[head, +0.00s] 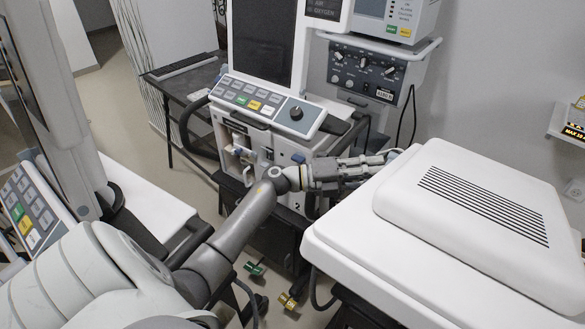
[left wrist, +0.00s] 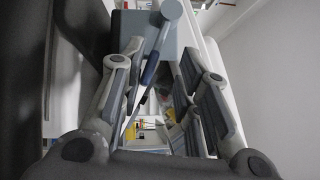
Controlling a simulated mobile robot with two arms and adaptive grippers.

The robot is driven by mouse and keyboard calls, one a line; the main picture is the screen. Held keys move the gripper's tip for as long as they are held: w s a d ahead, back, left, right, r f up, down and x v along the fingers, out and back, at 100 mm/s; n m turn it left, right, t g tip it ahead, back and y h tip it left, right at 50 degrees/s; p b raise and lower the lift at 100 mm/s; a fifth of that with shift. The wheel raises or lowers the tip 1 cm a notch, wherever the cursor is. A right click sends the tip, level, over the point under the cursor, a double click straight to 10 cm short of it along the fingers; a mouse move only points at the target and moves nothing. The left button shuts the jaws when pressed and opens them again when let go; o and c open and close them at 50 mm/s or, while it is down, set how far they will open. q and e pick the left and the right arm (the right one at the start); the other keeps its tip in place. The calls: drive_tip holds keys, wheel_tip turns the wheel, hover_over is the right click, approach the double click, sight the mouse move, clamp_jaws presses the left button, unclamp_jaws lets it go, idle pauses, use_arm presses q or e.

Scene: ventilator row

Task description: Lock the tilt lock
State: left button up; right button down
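In the left wrist view a lever with a round grey-blue end (left wrist: 171,10) and a dark blue lower part (left wrist: 150,68) stands between the fingers, in front of a grey-blue block (left wrist: 185,38); it may be the tilt lock, but no label is readable. My left gripper (left wrist: 160,100) is open, its fingers apart on either side of the lever's line. I cannot tell whether they touch it. In the head view my left gripper (head: 378,166) reaches right, close to the back left corner of a white covered machine (head: 345,225). My right gripper is not in view.
A ventilator (head: 269,100) with a knob and keys stands behind my left gripper. Another white machine with a key panel (head: 33,207) is at the left. Green (head: 254,268) and yellow (head: 288,299) pedals are near the floor. A dark side table (head: 185,80) stands at the back left.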

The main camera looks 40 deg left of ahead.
use_arm(q)
drive_tip(key=n+p, duration=0.1)
drive_tip(key=p, duration=0.1)
drive_tip(key=s+a+r+g+y+p, duration=0.1)
drive_tip(key=p, duration=0.2)
drive_tip(key=shift+s+a+n, duration=0.2)
drive_tip(key=shift+s+n, duration=0.05)
drive_tip(key=shift+n, duration=0.15)
drive_tip(key=b+v, duration=0.3)
drive_tip(key=v, duration=0.6)
wheel_tip(320, 180, up, 4)
drive_tip(key=w+n+t+y, duration=0.2)
drive_tip(key=n+t+y, duration=0.65)
drive_tip(key=n, duration=0.35)
drive_tip(key=s+a+f+n+g+y, duration=0.35)
drive_tip(key=f+n+y, duration=0.4)
drive_tip(key=n, duration=0.25)
drive_tip(key=s+d+f+n+g+h, duration=0.1)
drive_tip(key=s+d+f+g, duration=0.4)
drive_tip(key=s, duration=0.4)
drive_tip(key=s+d+f+n+g, duration=0.2)
drive_tip(key=s+d+f+g, duration=0.3)
drive_tip(key=s+f, duration=0.2)
drive_tip(key=shift+s+d+g+h, duration=0.35)
drive_tip(key=shift+s+g+h, duration=0.05)
drive_tip(key=shift+s, duration=0.55)
